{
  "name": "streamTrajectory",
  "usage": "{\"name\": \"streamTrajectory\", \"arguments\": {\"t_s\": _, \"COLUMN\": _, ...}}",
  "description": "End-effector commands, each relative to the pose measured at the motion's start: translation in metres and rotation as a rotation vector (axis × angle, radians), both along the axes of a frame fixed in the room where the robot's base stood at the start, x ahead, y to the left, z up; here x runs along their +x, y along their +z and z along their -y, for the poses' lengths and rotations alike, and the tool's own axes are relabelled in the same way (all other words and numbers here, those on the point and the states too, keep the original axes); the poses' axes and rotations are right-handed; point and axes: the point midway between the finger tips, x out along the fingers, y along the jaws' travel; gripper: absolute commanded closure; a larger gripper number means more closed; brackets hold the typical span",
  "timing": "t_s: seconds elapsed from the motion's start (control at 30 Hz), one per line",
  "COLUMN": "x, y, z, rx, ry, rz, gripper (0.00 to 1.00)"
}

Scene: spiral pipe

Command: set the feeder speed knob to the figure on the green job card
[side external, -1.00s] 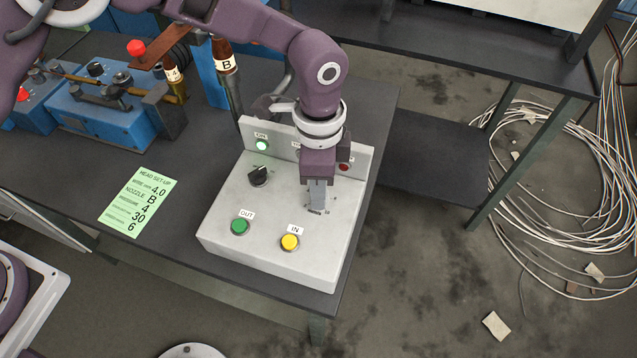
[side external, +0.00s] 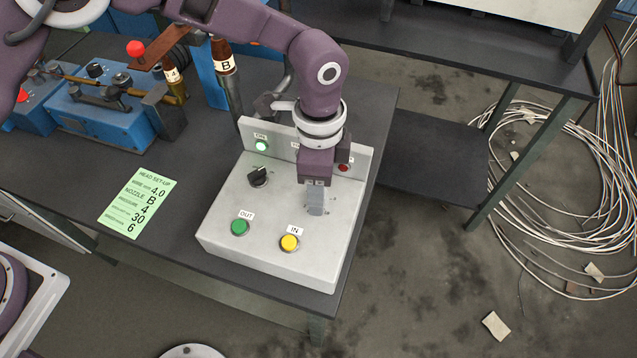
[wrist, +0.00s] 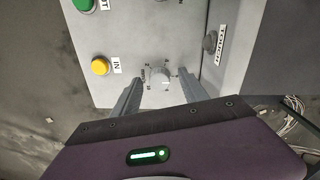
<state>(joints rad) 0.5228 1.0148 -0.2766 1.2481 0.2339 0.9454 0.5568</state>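The green job card (side external: 137,203) lies on the table left of the control box; it reads HEAD SET-UP, with figures 4.0, B, 4, 30 and 6, the bottom one 6. Its small row labels are hard to read. My gripper (side external: 315,211) is low over the box's right part. Its fingers (wrist: 158,82) stand apart on either side of the knob, with gaps visible. The side view hides the knob behind the fingers.
The grey control box (side external: 225,235) also carries a black selector (side external: 258,177), a green OUT button (side external: 240,227), a yellow IN button (side external: 290,242), a lit green lamp (side external: 261,145) and a dark red lamp (side external: 344,168) on its back panel.

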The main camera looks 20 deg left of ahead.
Motion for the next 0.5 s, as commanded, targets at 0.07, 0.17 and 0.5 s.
{"name": "streamTrajectory", "arguments": {"t_s": 0.07, "x": 0.000, "y": 0.000, "z": 0.000, "rx": 0.001, "ry": 0.000, "rz": -0.001, "gripper": 0.49}}
{"name": "streamTrajectory", "arguments": {"t_s": 0.17, "x": 0.000, "y": 0.001, "z": 0.000, "rx": 0.001, "ry": 0.000, "rz": -0.001, "gripper": 0.49}}
{"name": "streamTrajectory", "arguments": {"t_s": 0.5, "x": 0.004, "y": 0.062, "z": 0.000, "rx": -0.002, "ry": 0.000, "rz": 0.002, "gripper": 0.49}}
